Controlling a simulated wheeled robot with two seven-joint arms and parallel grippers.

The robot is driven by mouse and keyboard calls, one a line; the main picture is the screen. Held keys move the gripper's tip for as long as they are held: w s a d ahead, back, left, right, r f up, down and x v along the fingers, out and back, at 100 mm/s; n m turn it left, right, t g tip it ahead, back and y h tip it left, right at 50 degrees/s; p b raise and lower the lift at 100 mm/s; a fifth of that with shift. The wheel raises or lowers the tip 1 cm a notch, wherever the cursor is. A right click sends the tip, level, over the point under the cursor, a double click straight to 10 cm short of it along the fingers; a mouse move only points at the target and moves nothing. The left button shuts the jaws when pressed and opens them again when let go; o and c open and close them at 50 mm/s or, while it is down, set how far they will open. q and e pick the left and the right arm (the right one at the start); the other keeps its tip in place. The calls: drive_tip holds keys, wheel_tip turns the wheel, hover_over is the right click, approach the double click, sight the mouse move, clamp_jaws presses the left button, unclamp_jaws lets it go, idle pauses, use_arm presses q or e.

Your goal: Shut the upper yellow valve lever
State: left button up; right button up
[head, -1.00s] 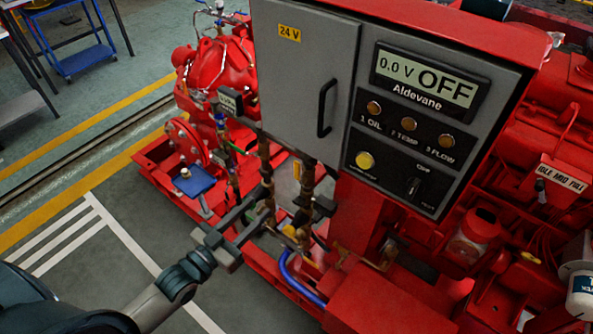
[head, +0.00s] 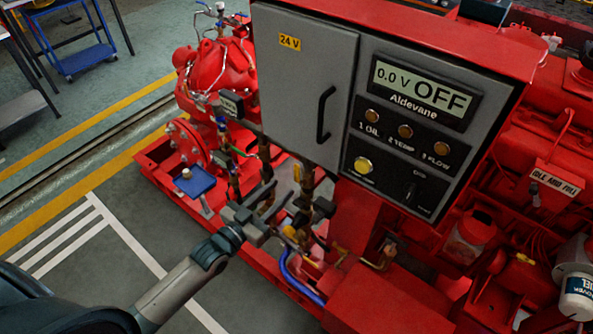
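The upper yellow valve lever (head: 298,172) shows small beside a brass vertical pipe (head: 308,182), just under the grey control cabinet. More yellow shows lower on the pipework (head: 290,232). My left gripper (head: 272,203) reaches in from the lower left, in front of the pipes. Its two dark fingers are spread apart, with nothing clearly held between them. Its tips are left of and below the upper lever. Whether a finger touches the pipework, I cannot tell. My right gripper is not in view.
The grey cabinet (head: 305,85), with its black handle (head: 326,115) and an OFF display (head: 425,90), hangs over the pipes. A blue hose (head: 300,284) curves below. Red engine parts fill the right. Open floor (head: 110,255) lies at the left.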

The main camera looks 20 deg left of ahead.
sight(296, 174)
use_arm(q)
drive_tip(key=p+x, duration=0.1)
drive_tip(key=x, duration=0.7)
drive_tip(key=shift+w+d+p, duration=0.2)
drive_tip(key=shift+w+p, duration=0.15)
drive_tip(key=shift+p, duration=0.05)
drive_tip(key=shift+c, duration=0.6)
clamp_jaws()
